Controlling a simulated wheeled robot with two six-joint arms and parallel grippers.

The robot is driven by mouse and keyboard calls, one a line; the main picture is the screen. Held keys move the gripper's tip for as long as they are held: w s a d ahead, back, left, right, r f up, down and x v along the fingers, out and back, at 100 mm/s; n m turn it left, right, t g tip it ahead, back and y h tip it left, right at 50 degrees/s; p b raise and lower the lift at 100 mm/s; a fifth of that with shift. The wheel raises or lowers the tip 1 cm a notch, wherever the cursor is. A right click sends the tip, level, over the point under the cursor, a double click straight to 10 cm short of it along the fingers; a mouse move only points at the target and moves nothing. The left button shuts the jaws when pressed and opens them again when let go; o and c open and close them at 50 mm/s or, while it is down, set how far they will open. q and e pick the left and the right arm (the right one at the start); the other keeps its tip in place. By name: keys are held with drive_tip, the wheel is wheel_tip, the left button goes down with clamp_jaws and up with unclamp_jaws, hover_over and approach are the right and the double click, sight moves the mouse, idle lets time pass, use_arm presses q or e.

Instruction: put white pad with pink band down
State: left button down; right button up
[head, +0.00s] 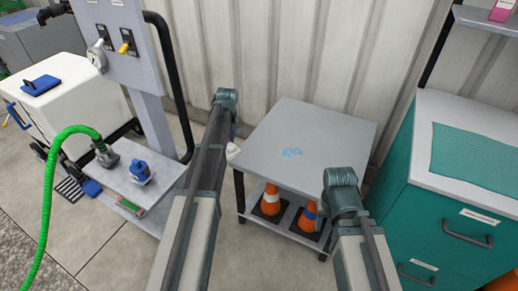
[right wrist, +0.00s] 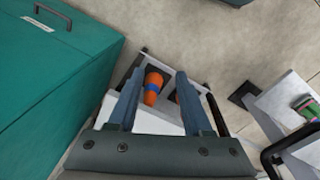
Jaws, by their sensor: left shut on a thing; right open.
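A small white piece (head: 233,150), apparently the white pad, shows beside my left arm, at the left edge of the grey table (head: 310,122). Its pink band cannot be made out. My left gripper (head: 227,147) is mostly hidden behind its own arm there and is shut on the pad. Whether the pad touches the table cannot be told.
Orange cones (head: 271,199) stand on the table's lower shelf. A teal cabinet (head: 440,205) stands close on the right. On the left are a grey bench (head: 122,180) with a green hose (head: 50,185) and a white cart (head: 60,98). A corrugated wall (head: 290,50) closes the back.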

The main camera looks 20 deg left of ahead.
use_arm(q)
drive_tip(key=s+a+f+n+b, duration=0.1)
drive_tip(key=a+f+n+b, duration=0.2)
drive_tip(key=a+f+b, duration=0.5)
wheel_tip(320, 180, down, 13)
drive_tip(key=a+b, duration=0.2)
drive_tip(key=b, duration=1)
drive_tip(key=shift+s+a, duration=0.2)
use_arm(e)
wheel_tip(320, 180, down, 21)
drive_tip(key=s+a+n, duration=0.1)
drive_tip(key=a, duration=0.1)
drive_tip(key=shift+s+r+n+g+h, duration=0.15)
drive_tip(key=shift+s+n+g+h, duration=0.15)
drive_tip(key=shift+h, duration=0.1)
